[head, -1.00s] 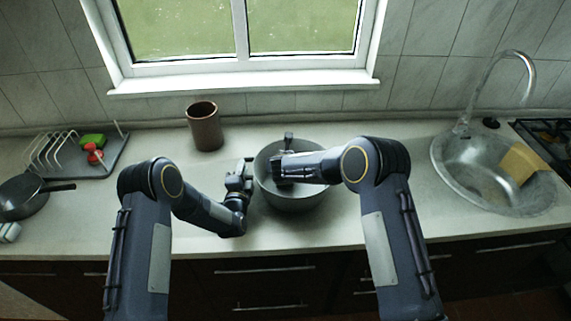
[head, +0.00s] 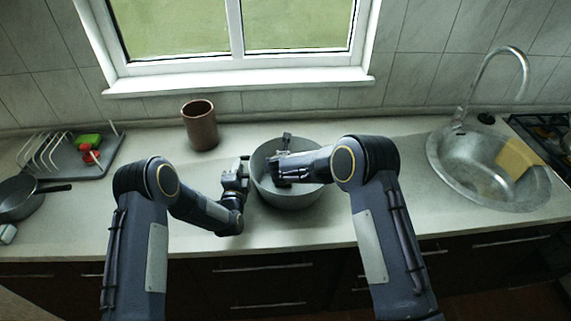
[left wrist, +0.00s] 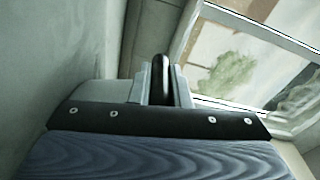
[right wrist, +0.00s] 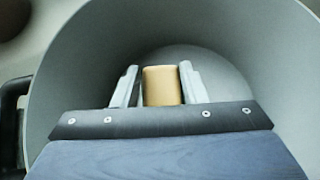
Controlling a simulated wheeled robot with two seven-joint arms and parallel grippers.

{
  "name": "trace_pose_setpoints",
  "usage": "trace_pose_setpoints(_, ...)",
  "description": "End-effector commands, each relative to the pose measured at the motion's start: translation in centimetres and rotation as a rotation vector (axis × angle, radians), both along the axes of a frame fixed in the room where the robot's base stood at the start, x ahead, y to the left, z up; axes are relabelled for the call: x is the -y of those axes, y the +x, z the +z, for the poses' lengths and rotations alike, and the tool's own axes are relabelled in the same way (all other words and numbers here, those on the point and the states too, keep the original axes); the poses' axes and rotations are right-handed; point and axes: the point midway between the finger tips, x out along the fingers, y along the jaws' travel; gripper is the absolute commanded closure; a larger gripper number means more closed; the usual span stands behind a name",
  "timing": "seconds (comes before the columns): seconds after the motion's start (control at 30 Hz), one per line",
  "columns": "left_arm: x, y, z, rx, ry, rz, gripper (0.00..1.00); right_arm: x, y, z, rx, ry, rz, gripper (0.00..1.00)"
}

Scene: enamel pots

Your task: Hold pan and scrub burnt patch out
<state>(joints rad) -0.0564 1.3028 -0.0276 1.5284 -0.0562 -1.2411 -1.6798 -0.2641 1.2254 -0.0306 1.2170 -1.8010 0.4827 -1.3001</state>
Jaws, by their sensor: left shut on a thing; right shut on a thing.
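The pan, a deep grey pot (head: 298,198), stands on the counter in the middle of the head view. My left gripper (head: 240,172) is at its left side. In the left wrist view the left gripper (left wrist: 162,82) is shut on a dark, rounded handle (left wrist: 160,70). My right gripper (head: 283,170) reaches into the pot from the right. In the right wrist view the right gripper (right wrist: 162,86) is shut on a tan block (right wrist: 162,86), inside the grey pot wall (right wrist: 70,75). The tan block's lower end and any burnt patch are hidden.
A brown cup (head: 200,127) stands behind and left of the pot. A grey dish rack (head: 75,155) with green and red items and a dark frying pan (head: 20,198) are at the left. A sink (head: 485,170) with a yellow cloth (head: 515,157) is at the right. Counter between pot and sink is clear.

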Motion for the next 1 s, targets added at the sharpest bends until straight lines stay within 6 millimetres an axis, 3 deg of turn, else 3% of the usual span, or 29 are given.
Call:
trace_pose_setpoints(0.07, 0.0, 0.0, -0.1, -0.003, -0.002, -0.001, 1.0, -0.8, -0.2, -0.5, -0.007, 0.003, 0.003, 0.97)
trace_pose_setpoints(0.37, 0.1, 0.0, -0.1, -0.002, -0.002, -0.001, 1.0, -0.8, -0.3, -0.4, -0.01, 0.007, 0.002, 0.97)
trace_pose_setpoints(1.0, 0.0, 0.0, -0.1, -0.002, -0.002, 0.0, 1.0, -0.7, -0.1, 7.4, -0.003, 0.004, 0.001, 0.97)
